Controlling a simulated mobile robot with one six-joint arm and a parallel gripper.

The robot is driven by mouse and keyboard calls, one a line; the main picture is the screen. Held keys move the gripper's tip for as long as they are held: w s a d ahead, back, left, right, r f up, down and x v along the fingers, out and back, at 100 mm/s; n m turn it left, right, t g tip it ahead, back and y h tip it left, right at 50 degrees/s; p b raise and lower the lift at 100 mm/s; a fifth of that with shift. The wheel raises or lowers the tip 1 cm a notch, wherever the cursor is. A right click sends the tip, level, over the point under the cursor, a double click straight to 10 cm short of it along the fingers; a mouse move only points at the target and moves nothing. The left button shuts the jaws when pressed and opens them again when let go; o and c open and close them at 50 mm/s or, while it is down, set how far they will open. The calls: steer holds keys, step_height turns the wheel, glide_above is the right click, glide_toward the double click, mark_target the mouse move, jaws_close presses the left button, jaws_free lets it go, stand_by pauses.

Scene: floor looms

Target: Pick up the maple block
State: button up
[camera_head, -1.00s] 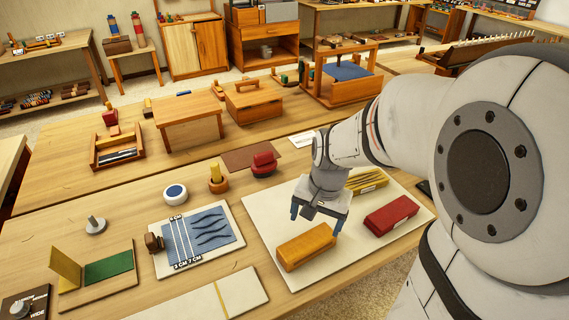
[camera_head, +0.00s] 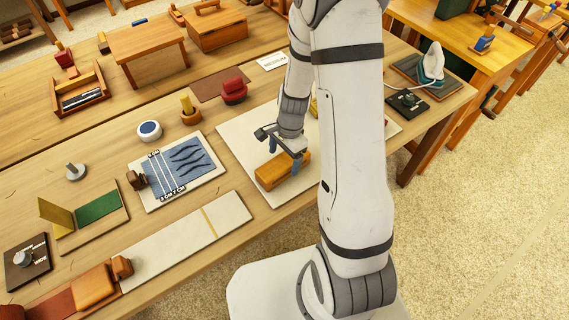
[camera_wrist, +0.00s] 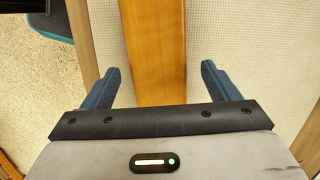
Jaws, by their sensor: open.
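An orange-brown wooden block, which I take for the maple block (camera_head: 270,176), lies flat on a pale mat (camera_head: 236,139). In the wrist view the block (camera_wrist: 155,40) runs from the top edge down between the fingers. My gripper (camera_head: 284,154) is open over the block. Its two blue fingers (camera_wrist: 160,72) stand one on each side, with a gap to the block on both sides. The near end of the block is hidden under the gripper body in the wrist view.
A board with a blue cloth (camera_head: 180,165) lies left of the mat. A red holder (camera_head: 233,92) and a yellow peg in a round base (camera_head: 190,112) stand behind. My arm hides most of the mat's right side. A small iron (camera_head: 431,64) stands farther right.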

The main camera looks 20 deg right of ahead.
steer(key=shift+s+a+f, duration=0.1)
steer(key=shift+a+f, duration=0.1)
steer(key=shift+f, duration=1.1)
steer(key=shift+c, duration=0.3)
steer(key=c, duration=1.2)
steer(key=shift+c, duration=0.3)
steer(key=shift+r, duration=0.15)
